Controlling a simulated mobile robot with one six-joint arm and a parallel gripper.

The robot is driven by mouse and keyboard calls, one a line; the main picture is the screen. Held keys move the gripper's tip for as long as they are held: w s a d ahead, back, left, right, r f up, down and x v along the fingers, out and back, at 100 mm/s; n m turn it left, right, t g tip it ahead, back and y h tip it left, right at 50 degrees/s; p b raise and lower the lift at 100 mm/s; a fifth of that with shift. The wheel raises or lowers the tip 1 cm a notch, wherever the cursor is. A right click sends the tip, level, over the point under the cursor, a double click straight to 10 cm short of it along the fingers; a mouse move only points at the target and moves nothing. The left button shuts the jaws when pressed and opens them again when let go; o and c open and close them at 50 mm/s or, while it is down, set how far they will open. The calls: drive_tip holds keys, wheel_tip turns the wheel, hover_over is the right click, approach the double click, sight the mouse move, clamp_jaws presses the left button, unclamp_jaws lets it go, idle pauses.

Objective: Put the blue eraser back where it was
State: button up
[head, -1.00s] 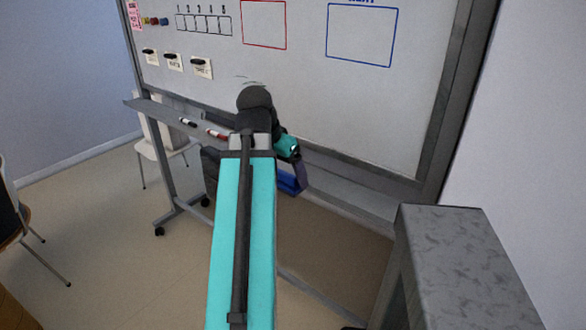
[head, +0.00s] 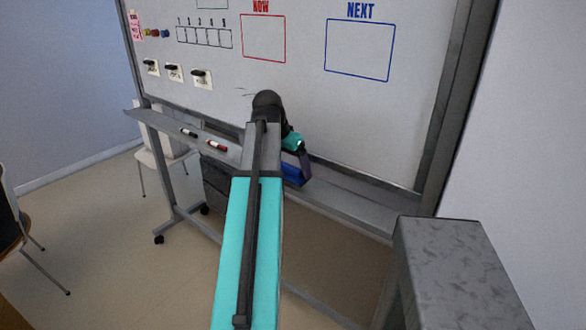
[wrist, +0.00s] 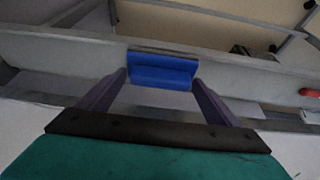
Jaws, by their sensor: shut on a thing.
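The blue eraser (wrist: 162,72) is between the two fingertips of my gripper (wrist: 161,80) in the wrist view, with a finger against each end. In the head view the eraser (head: 293,173) shows below my gripper (head: 302,170), at the whiteboard's tray (head: 345,205). My arm hides part of the gripper and the tray there. In the wrist view the tray (wrist: 60,50) runs behind the eraser. I cannot tell whether the eraser touches the tray.
A black marker (head: 188,132) and a red marker (head: 217,146) lie on the tray to the left. The whiteboard (head: 300,90) stands right behind. A grey mottled block (head: 455,265) stands at the lower right. A white chair (head: 160,158) is at the left.

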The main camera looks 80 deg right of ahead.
sight(293, 168)
drive_tip(key=shift+d+f, duration=0.15)
drive_tip(key=shift+d, duration=1.35)
drive_tip(key=shift+d+f+p, duration=0.1)
drive_tip(key=shift+d+p, duration=0.3)
drive_tip(key=shift+d, duration=0.25)
drive_tip(key=shift+f+p, duration=0.4)
drive_tip(key=shift+f, duration=1.3)
drive_tip(key=shift+f, duration=0.1)
drive_tip(key=o, duration=0.8)
drive_tip(key=shift+o, duration=0.2)
drive_tip(key=shift+a, duration=0.1)
drive_tip(key=shift+b+v, duration=0.8)
drive_tip(key=shift+v, duration=5.25)
